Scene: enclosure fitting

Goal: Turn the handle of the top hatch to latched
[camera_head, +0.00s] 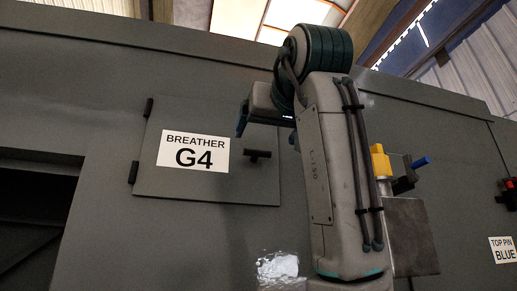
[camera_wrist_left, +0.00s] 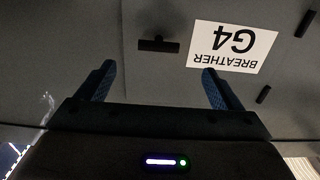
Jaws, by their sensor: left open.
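The hatch (camera_head: 210,180) is a grey panel with a white "BREATHER G4" label (camera_head: 194,152); it looks flush with the enclosure wall. Its black T-shaped handle (camera_head: 257,155) sits at the panel's right side with the bar roughly level. The handle also shows in the left wrist view (camera_wrist_left: 158,45), beyond the fingers and centred between them. My left gripper (camera_head: 267,134) is open and empty, in front of the hatch near the handle, apart from it as far as I can see. Its blue-padded fingers show in the left wrist view (camera_wrist_left: 160,82). My right gripper is out of view.
Black hinges (camera_head: 133,172) line the hatch's left edge. A dark opening (camera_head: 35,215) lies at lower left. Right of my arm are a yellow block (camera_head: 380,161), a blue-tipped pin (camera_head: 420,162) and a grey plate (camera_head: 411,235). A "TOP PIN BLUE" label (camera_head: 503,250) is at far right.

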